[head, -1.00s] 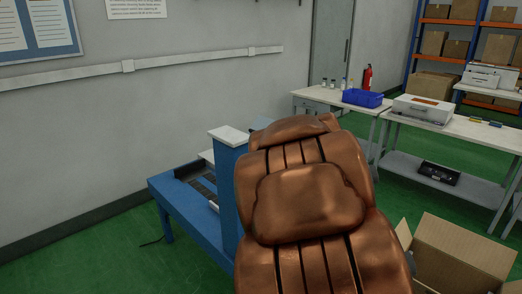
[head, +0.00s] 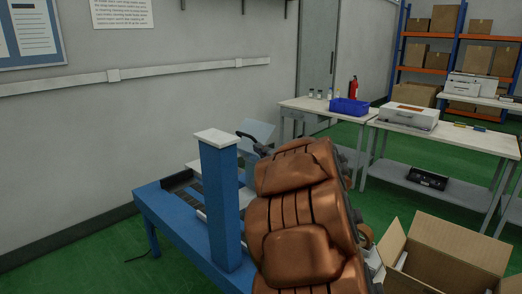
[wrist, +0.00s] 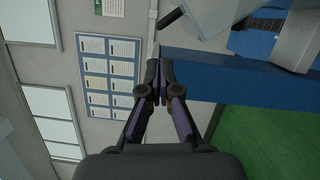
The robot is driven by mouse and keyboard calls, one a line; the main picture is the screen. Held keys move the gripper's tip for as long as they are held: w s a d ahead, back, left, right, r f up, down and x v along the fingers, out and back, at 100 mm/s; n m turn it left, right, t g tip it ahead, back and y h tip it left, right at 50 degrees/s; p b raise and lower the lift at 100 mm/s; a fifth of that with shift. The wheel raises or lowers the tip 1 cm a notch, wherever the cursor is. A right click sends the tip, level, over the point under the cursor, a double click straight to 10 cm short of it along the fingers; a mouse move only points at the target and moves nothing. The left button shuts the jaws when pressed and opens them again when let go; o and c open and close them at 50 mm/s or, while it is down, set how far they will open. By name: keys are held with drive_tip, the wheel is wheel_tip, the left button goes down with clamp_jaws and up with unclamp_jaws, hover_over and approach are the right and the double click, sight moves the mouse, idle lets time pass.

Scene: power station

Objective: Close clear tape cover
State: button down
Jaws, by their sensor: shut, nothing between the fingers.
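A pale, bluish, flat panel (head: 262,129), which looks like the clear tape cover, stands tilted up above the blue machine (head: 160,206) behind my arm. In the wrist view a pale panel (wrist: 207,16) at the upper right may be this cover. My gripper (wrist: 159,68) is shut and empty, its fingertips together left of and below that panel. Its dark end (head: 247,139) shows in the head view beside the panel, partly hidden by my copper arm. I cannot tell whether it touches the panel.
A blue post (head: 218,205) with a white top rises from the machine close to my arm. An open cardboard box (head: 452,249) is on the floor at right. Worktables with a blue bin (head: 350,107) and a white case (head: 408,117) stand behind.

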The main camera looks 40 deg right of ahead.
sight(248, 141)
drive_tip(key=w, duration=0.2)
drive_tip(key=w+p, duration=0.1)
drive_tip(key=w, duration=0.2)
drive_tip(key=w+d, duration=0.1)
drive_tip(key=w, duration=0.1)
drive_tip(key=shift+w+r, duration=0.15)
drive_tip(key=shift+w, duration=0.05)
drive_tip(key=shift+r+p, duration=0.15)
drive_tip(key=shift+p, duration=0.2)
